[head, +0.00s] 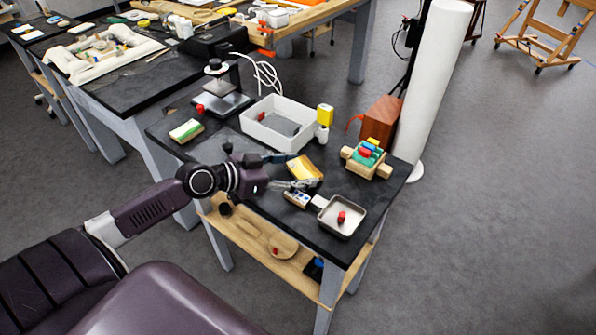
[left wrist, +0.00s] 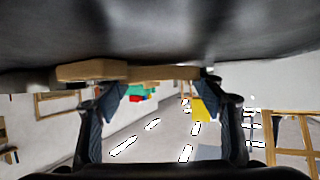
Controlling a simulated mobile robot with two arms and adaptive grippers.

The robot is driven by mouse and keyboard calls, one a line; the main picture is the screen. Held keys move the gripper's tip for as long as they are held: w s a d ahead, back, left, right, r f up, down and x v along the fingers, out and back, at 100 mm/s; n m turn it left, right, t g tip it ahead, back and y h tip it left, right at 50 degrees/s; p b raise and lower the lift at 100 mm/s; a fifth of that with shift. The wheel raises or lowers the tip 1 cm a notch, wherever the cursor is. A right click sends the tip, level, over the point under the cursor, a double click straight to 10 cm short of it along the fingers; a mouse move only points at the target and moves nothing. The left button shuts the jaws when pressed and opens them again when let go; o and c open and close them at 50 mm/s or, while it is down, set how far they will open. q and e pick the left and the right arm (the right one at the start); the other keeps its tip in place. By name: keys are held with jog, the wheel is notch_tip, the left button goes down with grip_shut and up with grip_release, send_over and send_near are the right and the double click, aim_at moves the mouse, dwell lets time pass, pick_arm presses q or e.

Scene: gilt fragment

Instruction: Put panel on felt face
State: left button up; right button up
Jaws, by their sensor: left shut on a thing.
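The panel (head: 306,169) is a small piece with a gold face, tilted in my left gripper (head: 298,173) above the dark table. In the left wrist view a wooden strip (left wrist: 150,73), probably its edge, spans between the two dark blue fingertips. My left gripper is shut on the panel. A wooden block with a green face (head: 366,158), which may be the felt face, stands to the right of the panel, apart from it. Red and yellow blocks lie on or by that green face. My right gripper is in neither view.
A white bin (head: 262,135) and a yellow-topped bottle (head: 325,116) stand behind the panel. A metal tray (head: 351,226) with a red piece sits at the front right corner. A brown box (head: 381,119) and a white column (head: 432,85) are at the back right.

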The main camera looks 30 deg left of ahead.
pick_arm(q)
jog(key=shift+f, duration=0.1)
jog(key=shift+f, duration=0.1)
jog(key=o, duration=0.7)
jog(key=shift+f, duration=0.1)
jog(key=o, duration=0.4)
